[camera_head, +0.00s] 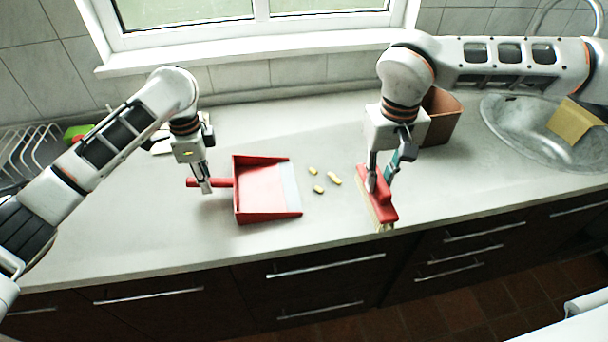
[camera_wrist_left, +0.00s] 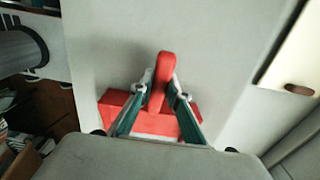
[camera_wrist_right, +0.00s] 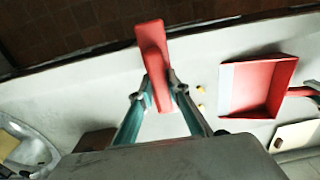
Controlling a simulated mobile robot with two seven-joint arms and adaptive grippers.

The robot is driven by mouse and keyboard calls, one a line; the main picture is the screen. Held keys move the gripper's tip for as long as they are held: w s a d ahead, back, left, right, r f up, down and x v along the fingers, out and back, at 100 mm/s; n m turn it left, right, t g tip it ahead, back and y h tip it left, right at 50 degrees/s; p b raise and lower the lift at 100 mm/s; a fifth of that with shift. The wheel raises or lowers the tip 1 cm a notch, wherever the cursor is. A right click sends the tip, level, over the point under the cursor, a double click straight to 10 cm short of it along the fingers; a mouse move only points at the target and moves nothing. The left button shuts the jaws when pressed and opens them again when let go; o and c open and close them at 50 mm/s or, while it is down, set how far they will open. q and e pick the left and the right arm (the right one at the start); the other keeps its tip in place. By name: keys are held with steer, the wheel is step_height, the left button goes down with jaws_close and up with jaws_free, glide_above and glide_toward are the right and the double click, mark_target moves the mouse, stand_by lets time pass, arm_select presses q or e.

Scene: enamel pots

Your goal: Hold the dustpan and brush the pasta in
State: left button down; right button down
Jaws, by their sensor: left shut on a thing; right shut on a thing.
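A red dustpan (camera_head: 262,192) lies on the counter with its pale lip facing right. My left gripper (camera_head: 205,186) is shut on its handle, which also shows in the left wrist view (camera_wrist_left: 165,72). Three small yellow pasta pieces lie on the counter just right of the lip, one of them here (camera_head: 334,179). A red brush (camera_head: 381,203) with pale bristles is right of the pasta. My right gripper (camera_head: 377,184) is shut on the brush, seen also in the right wrist view (camera_wrist_right: 154,60). I cannot tell whether the bristles touch the counter.
A brown container (camera_head: 440,117) stands behind my right gripper. A sink (camera_head: 510,128) with a yellow cloth or sponge (camera_head: 574,122) is at the far right. A white dish rack (camera_head: 32,150) is at the left. The counter's front edge runs below the dustpan and brush.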

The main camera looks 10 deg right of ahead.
steer(key=w+m, duration=0.1)
steer(key=m, duration=0.1)
steer(key=shift+w+m, duration=0.2)
steer(key=shift+m, duration=0.2)
steer(key=w+m, duration=0.1)
steer(key=m, duration=0.2)
steer(key=w+m, duration=0.2)
steer(key=m, duration=0.1)
steer(key=w+m, duration=0.1)
steer(key=m, duration=0.2)
steer(key=shift+w+f+m, duration=0.2)
steer(key=shift+m, duration=0.2)
steer(key=m, duration=0.2)
steer(key=w+m, duration=0.1)
steer(key=m, duration=0.1)
steer(key=w+m, duration=0.1)
steer(key=shift+w+f+m, duration=0.1)
steer(key=shift+w+m, duration=0.15)
steer(key=shift+m, duration=0.15)
steer(key=shift+w+d+f+m, duration=0.1)
steer(key=shift+w+f+m, duration=0.95)
steer(key=shift+m, duration=1.9)
steer(key=shift+w+d+f+m, duration=0.1)
steer(key=shift+w+f+m, duration=0.95)
steer(key=shift+m, duration=1.85)
steer(key=shift+w+f+m, duration=1)
steer(key=shift+w+m, duration=0.1)
steer(key=shift+m, duration=1.85)
